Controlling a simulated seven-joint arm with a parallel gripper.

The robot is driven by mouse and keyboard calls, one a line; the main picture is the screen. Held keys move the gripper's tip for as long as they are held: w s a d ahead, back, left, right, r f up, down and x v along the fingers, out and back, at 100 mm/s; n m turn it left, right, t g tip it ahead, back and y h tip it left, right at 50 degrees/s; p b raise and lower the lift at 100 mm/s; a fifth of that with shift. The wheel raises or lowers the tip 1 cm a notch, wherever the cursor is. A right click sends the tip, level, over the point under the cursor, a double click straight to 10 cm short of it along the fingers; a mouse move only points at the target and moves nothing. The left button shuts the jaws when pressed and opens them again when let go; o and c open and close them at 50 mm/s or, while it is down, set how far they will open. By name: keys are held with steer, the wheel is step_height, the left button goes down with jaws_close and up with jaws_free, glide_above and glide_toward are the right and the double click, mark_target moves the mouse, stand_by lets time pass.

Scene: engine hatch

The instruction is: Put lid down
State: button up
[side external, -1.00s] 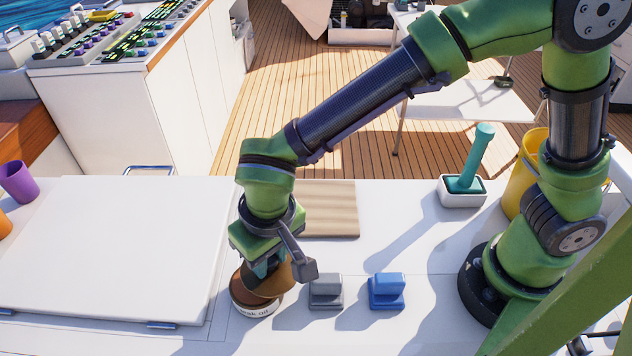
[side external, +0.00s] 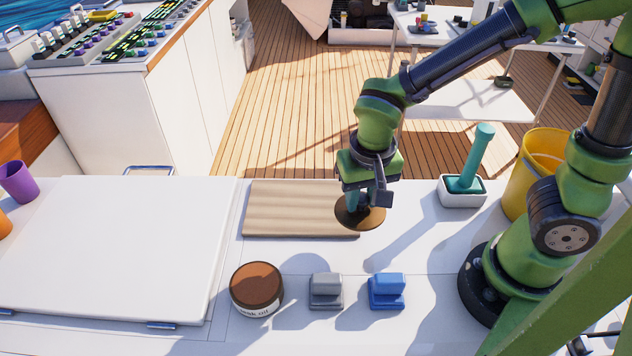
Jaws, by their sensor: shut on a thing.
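My gripper (side external: 360,205) is shut on the lid (side external: 361,214), a round brown disc. The fingers are partly hidden by the wrist, and I cannot tell whether the lid touches the surface. The jar (side external: 257,290) stands upright and uncovered at the front, with a white label and brown contents at its top.
A grey block (side external: 326,291) and a blue block (side external: 387,291) sit right of the jar. A wooden board (side external: 290,208) lies behind it. The teal-handled brush (side external: 476,160) stands in a white holder, beside a yellow bucket (side external: 536,165). A white hatch (side external: 115,245) fills the left.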

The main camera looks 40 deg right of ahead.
steer(key=w+d+m+g, duration=0.1)
steer(key=w+d+m, duration=0.2)
steer(key=d+m, duration=0.9)
steer(key=shift+h, duration=0.4)
steer(key=f, duration=0.2)
steer(key=d+f, duration=0.1)
steer(key=f, duration=0.2)
steer(key=d+f, duration=0.1)
steer(key=f, duration=0.2)
steer(key=shift+d, duration=0.2)
steer(key=shift+f, duration=0.15)
steer(key=o, duration=1)
